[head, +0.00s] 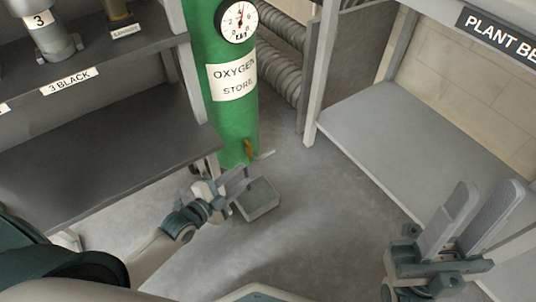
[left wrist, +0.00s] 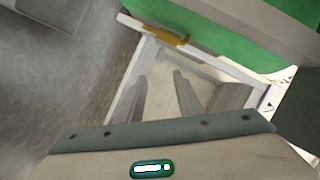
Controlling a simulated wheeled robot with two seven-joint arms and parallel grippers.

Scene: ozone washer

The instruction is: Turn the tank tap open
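The green oxygen tank (head: 230,120) stands upright at the top middle of the head view, with a round gauge (head: 238,20) and a label reading "OXYGEN STORE". A small orange-yellow tap (head: 249,149) is low on its front. In the left wrist view the yellow tap (left wrist: 166,36) lies beyond the fingertips, against the green tank (left wrist: 245,35). My left gripper (head: 240,178) is just below the tap in the head view. Its fingers (left wrist: 161,80) are apart with nothing visibly held, and do not appear to touch the tap. My right gripper (head: 482,205) is open and empty, far right.
A dark shelf (head: 100,130) stands left of the tank. A grey bench (head: 410,130) stands at right, under the "PLANT" sign (head: 500,35). A grey tray-like box (head: 258,198) shows beside my left gripper. Grey floor (head: 320,220) is clear between the grippers.

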